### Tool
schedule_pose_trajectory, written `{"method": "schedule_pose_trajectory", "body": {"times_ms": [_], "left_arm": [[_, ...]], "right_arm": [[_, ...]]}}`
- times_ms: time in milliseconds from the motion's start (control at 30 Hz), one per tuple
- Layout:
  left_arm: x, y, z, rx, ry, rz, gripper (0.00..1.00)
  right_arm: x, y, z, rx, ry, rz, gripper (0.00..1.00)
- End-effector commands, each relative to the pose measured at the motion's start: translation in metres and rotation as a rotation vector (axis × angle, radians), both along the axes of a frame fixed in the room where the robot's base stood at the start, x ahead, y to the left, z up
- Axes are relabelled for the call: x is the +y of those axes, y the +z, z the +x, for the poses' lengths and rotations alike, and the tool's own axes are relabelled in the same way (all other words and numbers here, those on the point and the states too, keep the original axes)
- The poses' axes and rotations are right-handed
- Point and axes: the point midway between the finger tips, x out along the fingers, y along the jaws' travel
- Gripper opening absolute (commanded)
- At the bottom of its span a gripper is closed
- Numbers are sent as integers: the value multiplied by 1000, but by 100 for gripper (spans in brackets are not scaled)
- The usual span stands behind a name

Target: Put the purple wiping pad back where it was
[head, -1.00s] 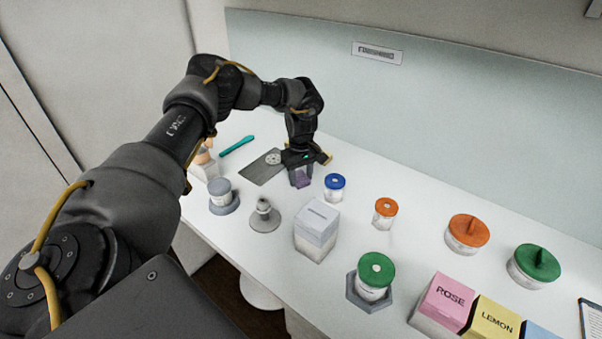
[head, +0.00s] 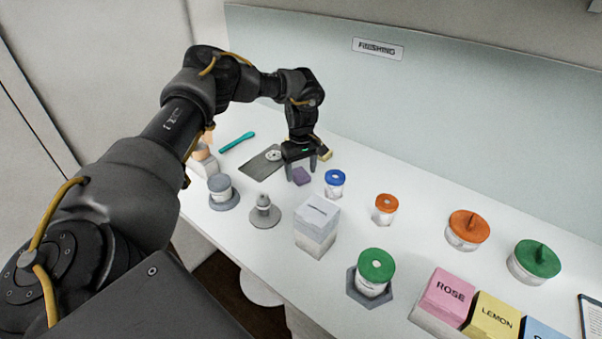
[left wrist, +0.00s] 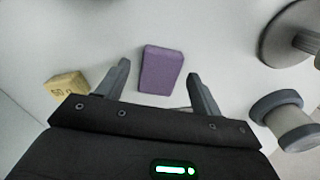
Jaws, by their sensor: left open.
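The purple wiping pad (head: 301,176) lies on the white counter, beside the dark grey plate. In the left wrist view the pad (left wrist: 161,70) lies beyond and between the fingertips, with a gap on both sides. My left gripper (head: 301,169) is open and empty just above and behind the pad; its two fingers also show in the left wrist view (left wrist: 160,82). My right gripper is not in view.
Near the pad are the dark grey plate (head: 262,163), a blue-lidded jar (head: 335,184), a grey stand with a knob (head: 264,212) and a white slotted box (head: 317,228). A yellow block (left wrist: 68,86) shows left of the fingers in the wrist view.

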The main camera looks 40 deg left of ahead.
Motion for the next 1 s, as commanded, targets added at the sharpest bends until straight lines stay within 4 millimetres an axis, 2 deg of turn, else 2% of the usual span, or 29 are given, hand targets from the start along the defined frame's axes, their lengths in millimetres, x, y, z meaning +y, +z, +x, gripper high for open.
{"method": "schedule_pose_trajectory", "body": {"times_ms": [300,500,667,1000], "left_arm": [[0,67,1,-4,0,2,66],[0,98,0,-2,0,2,66],[0,107,0,0,1,1,66],[0,108,0,0,1,0,66]], "right_arm": [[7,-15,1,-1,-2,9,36],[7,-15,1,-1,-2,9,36],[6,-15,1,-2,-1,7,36],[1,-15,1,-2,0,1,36]]}}
